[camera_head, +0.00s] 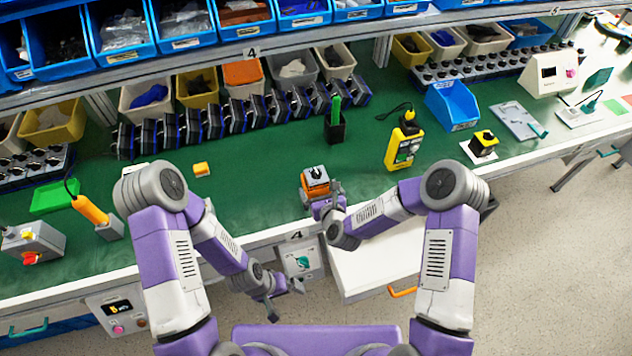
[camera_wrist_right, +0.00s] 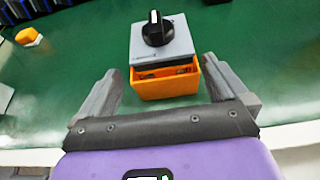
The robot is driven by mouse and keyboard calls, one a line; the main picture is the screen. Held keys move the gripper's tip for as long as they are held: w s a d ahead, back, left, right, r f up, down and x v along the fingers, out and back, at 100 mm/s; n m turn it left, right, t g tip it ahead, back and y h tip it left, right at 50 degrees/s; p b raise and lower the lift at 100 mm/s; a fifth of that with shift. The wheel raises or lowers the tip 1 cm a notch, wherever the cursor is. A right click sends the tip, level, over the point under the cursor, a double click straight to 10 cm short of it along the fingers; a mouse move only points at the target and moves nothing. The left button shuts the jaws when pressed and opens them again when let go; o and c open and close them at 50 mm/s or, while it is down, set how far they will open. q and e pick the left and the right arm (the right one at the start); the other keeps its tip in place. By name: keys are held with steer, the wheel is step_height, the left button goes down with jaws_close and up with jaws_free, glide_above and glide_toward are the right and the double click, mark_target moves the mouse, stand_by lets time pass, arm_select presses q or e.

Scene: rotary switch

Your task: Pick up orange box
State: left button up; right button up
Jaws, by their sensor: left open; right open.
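The orange box (camera_head: 316,188) stands on the green table near its front edge. In the right wrist view the orange box (camera_wrist_right: 168,86) has a grey lid with a black rotary knob (camera_wrist_right: 157,28) on top. My right gripper (camera_head: 327,202) is at the near side of the box. Its fingers (camera_wrist_right: 162,75) are apart, one toward each side of the box, with visible gaps. My left gripper (camera_head: 275,291) is open and empty, low in front of the table edge, far from the box.
A small yellow-orange block (camera_head: 202,169) lies left of the box. A black holder (camera_head: 335,128) with a green item stands behind it. A yellow meter (camera_head: 402,149) stands to the right. A switch panel (camera_head: 302,261) is on the table front. Green surface around the box is clear.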

steer(key=shift+x, duration=2.55)
steer(key=shift+w+d, duration=0.1)
steer(key=shift+d, duration=0.1)
steer(key=c, duration=0.9)
